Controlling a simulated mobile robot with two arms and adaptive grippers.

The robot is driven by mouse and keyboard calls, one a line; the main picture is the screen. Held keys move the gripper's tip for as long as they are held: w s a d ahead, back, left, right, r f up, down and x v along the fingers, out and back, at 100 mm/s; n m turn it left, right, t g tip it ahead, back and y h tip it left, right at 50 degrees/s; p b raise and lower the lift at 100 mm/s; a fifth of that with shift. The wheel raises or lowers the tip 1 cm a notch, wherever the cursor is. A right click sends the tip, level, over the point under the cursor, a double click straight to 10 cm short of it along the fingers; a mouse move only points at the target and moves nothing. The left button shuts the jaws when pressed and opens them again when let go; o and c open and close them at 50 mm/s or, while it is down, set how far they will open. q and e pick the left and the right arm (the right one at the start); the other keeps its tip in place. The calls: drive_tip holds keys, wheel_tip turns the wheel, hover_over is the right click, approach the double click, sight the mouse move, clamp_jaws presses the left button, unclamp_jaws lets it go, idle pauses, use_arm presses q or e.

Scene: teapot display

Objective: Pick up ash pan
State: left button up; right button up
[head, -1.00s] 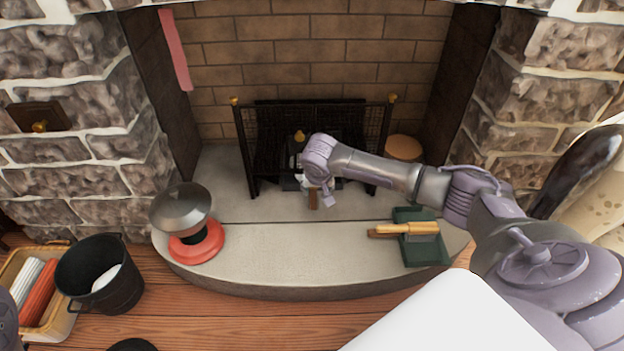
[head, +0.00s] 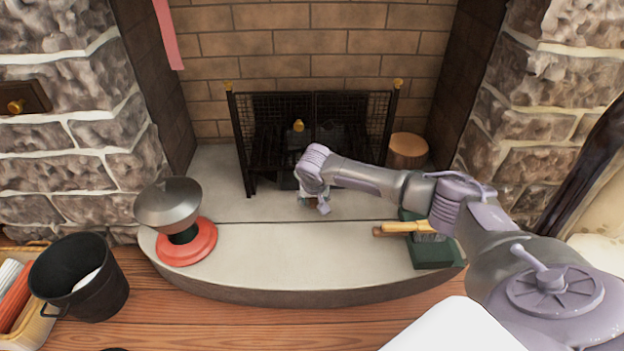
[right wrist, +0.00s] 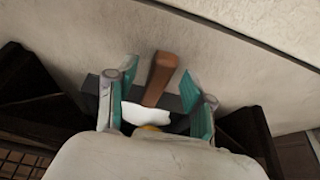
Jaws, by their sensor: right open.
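The ash pan shows in the right wrist view as a brown wooden handle (right wrist: 161,77) and a dark grey body (right wrist: 91,84) with something white on it. In the head view, my right wrist and gripper hide most of the pan in front of the fireplace grate. My right gripper (head: 316,202) is low over the hearth there. In the right wrist view, the right gripper (right wrist: 159,84) is open, with its teal-padded fingers apart on either side of the handle. I cannot tell how high the fingers are above it. My left gripper is not in view.
A black mesh screen (head: 240,140) and grate stand behind the pan. A wooden log piece (head: 407,150) stands right of them. A green dustpan with a wooden-handled brush (head: 405,227) lies front right. A metal-domed item on a red base (head: 187,248) and a black bucket (head: 80,280) are left.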

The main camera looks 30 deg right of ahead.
drive_tip(key=shift+w+d+f, duration=0.1)
drive_tip(key=shift+w+f, duration=0.1)
drive_tip(key=shift+f, duration=0.35)
drive_tip(key=shift+r, duration=0.15)
drive_tip(key=shift+c, duration=0.2)
clamp_jaws()
